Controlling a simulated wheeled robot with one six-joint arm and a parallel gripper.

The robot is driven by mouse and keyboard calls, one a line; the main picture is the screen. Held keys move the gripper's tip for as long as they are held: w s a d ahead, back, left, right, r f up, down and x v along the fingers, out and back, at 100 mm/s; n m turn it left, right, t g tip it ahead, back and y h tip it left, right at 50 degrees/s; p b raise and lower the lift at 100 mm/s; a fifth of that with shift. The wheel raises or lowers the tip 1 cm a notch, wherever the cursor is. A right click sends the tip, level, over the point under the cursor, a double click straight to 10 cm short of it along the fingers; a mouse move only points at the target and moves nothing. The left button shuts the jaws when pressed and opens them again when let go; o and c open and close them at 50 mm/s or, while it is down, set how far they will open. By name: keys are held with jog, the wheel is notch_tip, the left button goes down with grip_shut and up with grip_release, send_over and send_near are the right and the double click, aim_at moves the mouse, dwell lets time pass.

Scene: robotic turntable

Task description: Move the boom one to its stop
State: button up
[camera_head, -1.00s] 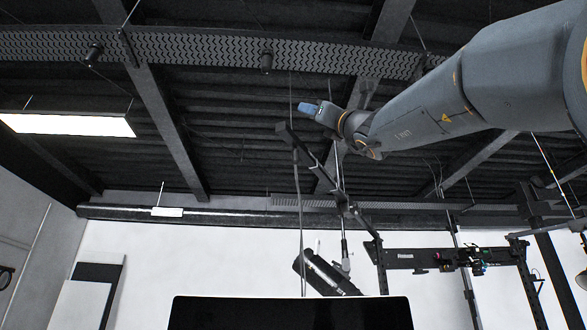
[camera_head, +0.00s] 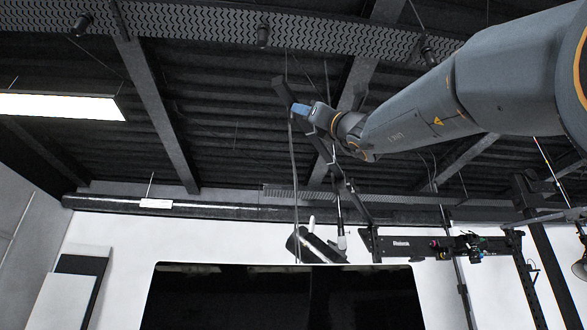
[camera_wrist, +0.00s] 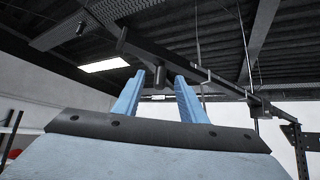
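The boom (camera_head: 318,139) is a long dark bar slanting from upper left down to the right, below the ceiling. In the wrist view the boom (camera_wrist: 205,78) crosses above my gripper, and a short dark peg (camera_wrist: 160,77) hangs from it. My gripper (camera_wrist: 159,75) has two blue fingers set apart, with the peg appearing between their tips and gaps on both sides. I cannot tell whether a finger touches it. In the head view my gripper (camera_head: 300,110) overlaps the boom near its upper end. No stop can be made out.
A dark screen (camera_head: 280,300) fills the lower middle of the head view. A black rig (camera_head: 420,246) with small devices stands at the right. A thin upright pole or cable (camera_head: 295,190) hangs below the boom. A lit ceiling panel (camera_head: 60,107) is at the left.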

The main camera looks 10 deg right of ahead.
aim_at(295, 116)
jog(key=w+r+p, duration=0.1)
jog(key=w+a+r+p, duration=0.1)
jog(key=w, duration=0.1)
jog(key=w+a+r+p, duration=0.1)
jog(key=shift+w+a, duration=0.25)
jog(key=shift+w, duration=0.05)
jog(key=shift+w+a+r+p, duration=0.15)
jog(key=shift+w+r+p, duration=0.15)
jog(key=shift+p, duration=0.2)
jog(key=shift+c, duration=0.4)
grip_shut()
